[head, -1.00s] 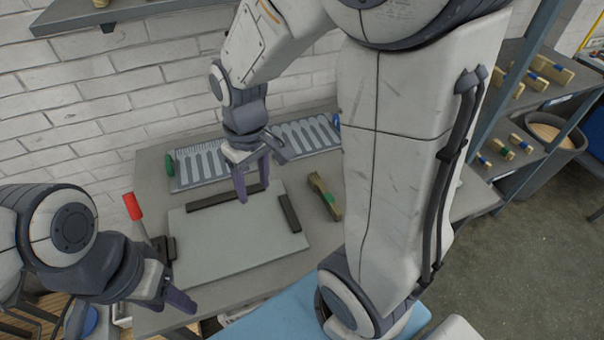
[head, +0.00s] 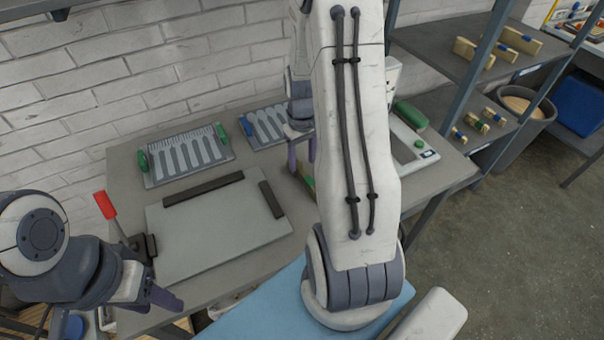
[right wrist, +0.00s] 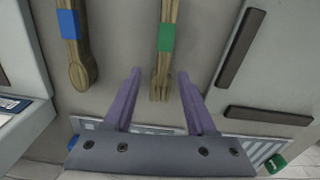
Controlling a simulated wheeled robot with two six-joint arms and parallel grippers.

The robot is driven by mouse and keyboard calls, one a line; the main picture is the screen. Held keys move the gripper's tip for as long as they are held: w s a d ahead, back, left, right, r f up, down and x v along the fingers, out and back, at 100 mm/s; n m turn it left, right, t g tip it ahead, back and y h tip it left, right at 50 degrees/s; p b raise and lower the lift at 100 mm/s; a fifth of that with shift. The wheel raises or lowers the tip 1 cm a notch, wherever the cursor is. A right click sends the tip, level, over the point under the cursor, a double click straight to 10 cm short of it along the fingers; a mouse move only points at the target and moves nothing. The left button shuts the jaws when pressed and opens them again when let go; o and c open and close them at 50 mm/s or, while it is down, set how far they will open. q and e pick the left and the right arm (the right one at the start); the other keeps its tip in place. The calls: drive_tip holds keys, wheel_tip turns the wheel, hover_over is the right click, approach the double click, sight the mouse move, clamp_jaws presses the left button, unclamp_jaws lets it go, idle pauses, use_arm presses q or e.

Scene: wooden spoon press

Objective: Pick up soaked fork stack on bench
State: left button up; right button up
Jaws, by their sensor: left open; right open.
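The fork stack (right wrist: 165,60), wooden with a green band, lies on the grey bench (right wrist: 115,35) in the right wrist view, tines toward my gripper. My right gripper (right wrist: 158,75) is open, with one purple finger on each side of the tine end. I cannot tell how high the fingertips are above the bench. In the head view my right gripper (head: 302,155) is over the bench's right part, and only a sliver of the stack (head: 306,173) shows beside my arm. My left gripper (head: 162,297) is open and empty at the lower left, near the bench's front.
A blue-banded wooden spoon stack (right wrist: 75,45) lies left of the forks. The grey plate (head: 215,235) with dark bars lies mid-bench. A white device (head: 412,150) sits at right. A red-handled lever (head: 106,208) stands at left.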

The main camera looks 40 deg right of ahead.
sight(302, 170)
drive_tip(key=f, duration=0.4)
drive_tip(key=shift+s+a+f, duration=0.15)
drive_tip(key=shift+a+f, duration=0.05)
drive_tip(key=shift+f, duration=0.05)
clamp_jaws()
drive_tip(key=shift+r, duration=0.1)
